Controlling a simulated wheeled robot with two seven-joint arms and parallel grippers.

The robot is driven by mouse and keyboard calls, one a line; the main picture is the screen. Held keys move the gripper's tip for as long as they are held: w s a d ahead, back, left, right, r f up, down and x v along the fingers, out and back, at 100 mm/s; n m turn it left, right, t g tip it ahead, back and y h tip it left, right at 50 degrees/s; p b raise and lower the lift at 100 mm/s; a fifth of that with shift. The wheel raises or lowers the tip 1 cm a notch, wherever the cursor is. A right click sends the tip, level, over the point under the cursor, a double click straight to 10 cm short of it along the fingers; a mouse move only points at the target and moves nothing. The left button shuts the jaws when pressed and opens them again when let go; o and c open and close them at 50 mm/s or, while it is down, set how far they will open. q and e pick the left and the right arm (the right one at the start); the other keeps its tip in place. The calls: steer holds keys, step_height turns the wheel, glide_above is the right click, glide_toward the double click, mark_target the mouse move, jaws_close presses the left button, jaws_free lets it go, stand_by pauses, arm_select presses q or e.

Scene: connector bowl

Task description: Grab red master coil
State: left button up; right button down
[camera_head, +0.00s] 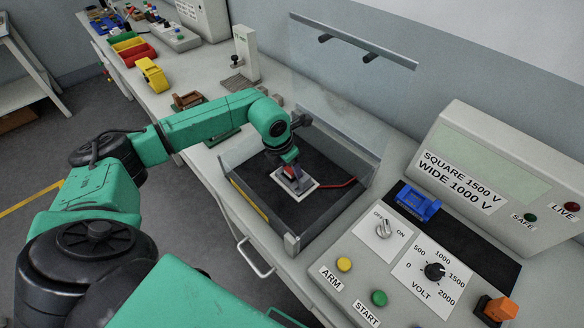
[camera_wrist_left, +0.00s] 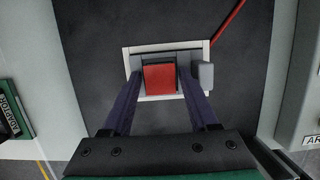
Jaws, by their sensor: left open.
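The red master coil (camera_wrist_left: 160,77) is a small red block seated in a grey fixture on a white-edged plate (camera_wrist_left: 202,47). The plate lies on the black floor of a clear-walled test box (camera_head: 332,212). In the head view the red coil (camera_head: 290,170) is partly hidden by my gripper. My left gripper (camera_head: 288,161) is low over the fixture. In the left wrist view its two dark fingers (camera_wrist_left: 160,82) are open, one on each side of the red coil. I cannot tell whether they touch it. My right gripper is not in view.
A red cable (camera_head: 338,184) runs right from the fixture. A control panel (camera_head: 350,284) stands right of the box, with a blue part (camera_head: 417,203) and an orange part (camera_head: 499,308). A yellow part (camera_head: 152,75) and coloured bins (camera_head: 128,45) are further back along the bench.

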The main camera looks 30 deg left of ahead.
arm_select(q)
jaws_close()
steer(key=shift+r, duration=0.1)
